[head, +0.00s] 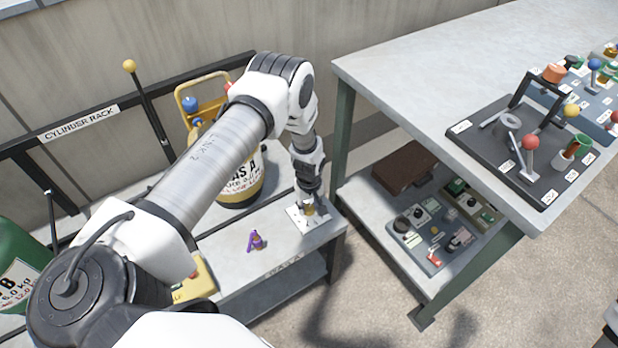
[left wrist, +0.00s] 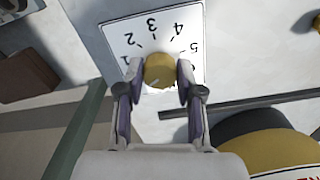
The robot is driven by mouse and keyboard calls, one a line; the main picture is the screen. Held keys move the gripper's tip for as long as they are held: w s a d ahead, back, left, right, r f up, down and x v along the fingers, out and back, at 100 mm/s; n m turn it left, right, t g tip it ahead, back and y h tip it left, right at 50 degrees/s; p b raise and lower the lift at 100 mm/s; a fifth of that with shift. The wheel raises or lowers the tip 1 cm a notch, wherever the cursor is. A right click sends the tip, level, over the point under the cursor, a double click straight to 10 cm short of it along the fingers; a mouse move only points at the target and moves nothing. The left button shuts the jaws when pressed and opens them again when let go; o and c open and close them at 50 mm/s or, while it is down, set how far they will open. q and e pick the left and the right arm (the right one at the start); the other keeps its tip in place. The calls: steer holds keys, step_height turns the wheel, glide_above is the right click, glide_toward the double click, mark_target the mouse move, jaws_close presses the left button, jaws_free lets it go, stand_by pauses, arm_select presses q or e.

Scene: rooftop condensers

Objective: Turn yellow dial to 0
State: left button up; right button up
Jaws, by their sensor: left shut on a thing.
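The yellow dial (left wrist: 160,68) sits on a white scale plate (left wrist: 150,30) in the left wrist view. The printed 2, 3, 4 and 5 are readable; other marks are partly hidden by my fingers. A pale line shows on the dial's face, but I cannot tell which number it points to. My left gripper (left wrist: 158,78) has one finger on each side of the dial and is shut on it. In the head view the dial (head: 309,209) shows small under my left gripper (head: 308,199), near the right end of a low grey bench (head: 225,275). My right gripper is not in view.
A purple-handled valve (head: 257,241) stands on the bench left of the dial. A yellow GAS A cylinder (head: 240,185) stands behind, by the rack (head: 85,120). At right, a taller table (head: 420,70) holds a lever panel (head: 485,150); a brown case (head: 405,167) lies on its lower shelf.

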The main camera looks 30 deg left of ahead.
mark_target(309, 208)
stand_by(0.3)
arm_select(q)
steer(key=o, duration=1.2)
steer(key=shift+c, duration=0.2)
step_height(309, 208, up, 12)
